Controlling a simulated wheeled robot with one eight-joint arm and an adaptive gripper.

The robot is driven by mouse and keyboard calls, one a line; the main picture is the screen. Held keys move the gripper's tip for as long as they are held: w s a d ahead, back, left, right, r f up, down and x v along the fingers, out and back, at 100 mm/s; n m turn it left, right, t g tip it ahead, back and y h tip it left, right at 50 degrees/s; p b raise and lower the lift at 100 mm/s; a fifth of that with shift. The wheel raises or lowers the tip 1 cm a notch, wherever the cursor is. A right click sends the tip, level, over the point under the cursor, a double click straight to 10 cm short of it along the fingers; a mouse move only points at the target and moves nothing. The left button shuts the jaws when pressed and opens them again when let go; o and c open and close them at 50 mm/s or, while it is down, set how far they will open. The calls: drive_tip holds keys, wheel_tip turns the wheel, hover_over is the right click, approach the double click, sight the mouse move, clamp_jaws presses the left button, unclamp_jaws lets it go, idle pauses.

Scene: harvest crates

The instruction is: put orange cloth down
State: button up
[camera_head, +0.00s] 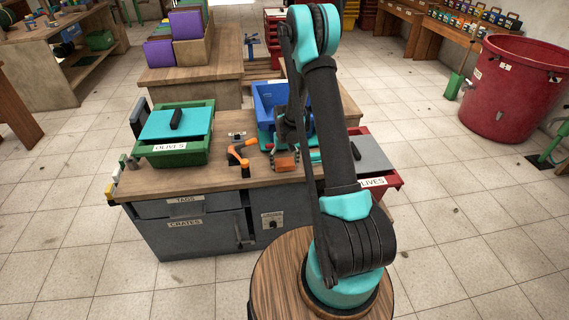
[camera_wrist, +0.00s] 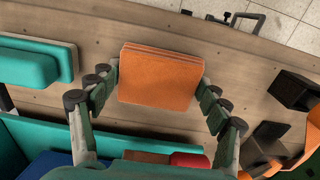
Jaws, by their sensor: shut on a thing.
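The orange cloth (camera_wrist: 160,76) is a folded, flat rectangular pad. My gripper (camera_wrist: 158,82) is shut on it, with fingers against its left and right edges in the wrist view. In the head view the cloth (camera_head: 286,161) shows low over the wooden bench top, in front of the blue crate and right of an orange-handled tool. Whether it touches the wood cannot be told. My arm hides part of the gripper there.
The wooden bench (camera_head: 205,181) carries a green olives crate with a teal lid (camera_head: 175,123) at left and the blue crate (camera_head: 266,92) behind. The orange-handled tool (camera_head: 242,157) stands close left of the cloth. A red crate (camera_head: 394,180) is at right. Bare wood lies along the front edge.

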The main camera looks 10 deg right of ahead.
sight(285, 162)
drive_tip(key=shift+f, duration=0.15)
drive_tip(key=o, duration=1.6)
drive_tip(key=shift+c, duration=0.2)
wheel_tip(285, 162, up, 12)
drive_tip(key=s+d+r+t, duration=0.25)
drive_tip(key=s+r, duration=0.65)
drive_tip(key=s, duration=0.5)
drive_tip(key=s+d+t, duration=0.1)
drive_tip(key=s, duration=1.5)
drive_tip(key=shift+s+d+f+t, duration=0.2)
drive_tip(key=shift+d+f+t, duration=0.1)
drive_tip(key=shift+t, duration=0.05)
